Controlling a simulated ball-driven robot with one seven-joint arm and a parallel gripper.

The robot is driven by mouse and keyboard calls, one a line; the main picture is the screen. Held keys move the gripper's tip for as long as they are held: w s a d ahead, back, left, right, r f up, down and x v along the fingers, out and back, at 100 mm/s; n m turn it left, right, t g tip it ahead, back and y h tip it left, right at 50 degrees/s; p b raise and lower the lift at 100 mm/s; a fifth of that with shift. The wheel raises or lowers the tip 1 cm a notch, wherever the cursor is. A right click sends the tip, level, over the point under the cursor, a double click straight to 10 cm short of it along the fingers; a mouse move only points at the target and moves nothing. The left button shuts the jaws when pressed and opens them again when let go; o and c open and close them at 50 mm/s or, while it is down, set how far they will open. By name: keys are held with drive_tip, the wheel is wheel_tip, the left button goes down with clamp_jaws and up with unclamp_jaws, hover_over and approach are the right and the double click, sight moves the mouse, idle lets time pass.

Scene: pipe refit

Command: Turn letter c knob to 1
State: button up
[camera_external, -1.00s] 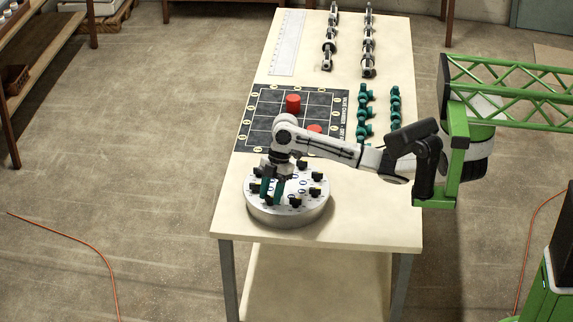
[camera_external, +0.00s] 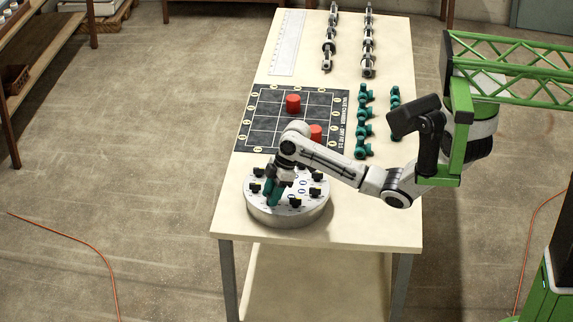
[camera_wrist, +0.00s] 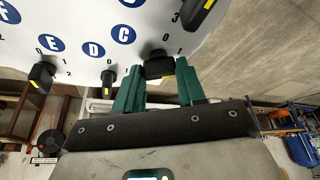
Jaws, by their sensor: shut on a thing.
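The round white dial plate (camera_external: 262,213) sits at the near end of the table, with several black knobs around its rim. In the wrist view its face (camera_wrist: 75,20) shows blue discs lettered E, D and C.
Other knobs (camera_wrist: 108,82) stand close by on the rim. Behind the dial lies a dark grid mat (camera_external: 265,125) with two red cylinders (camera_external: 293,104). Teal fittings (camera_external: 362,120) and grey pipe fittings (camera_external: 329,45) stand farther along the table, beside a white ruler (camera_external: 287,45).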

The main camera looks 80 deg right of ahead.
idle(0.3)
drive_tip(key=o, duration=1.1)
drive_tip(key=shift+c, duration=0.2)
drive_tip(key=b+v, duration=0.1)
drive_tip(key=v, duration=0.9)
drive_tip(key=shift+s+r, duration=0.2)
drive_tip(key=shift+r, duration=0.15)
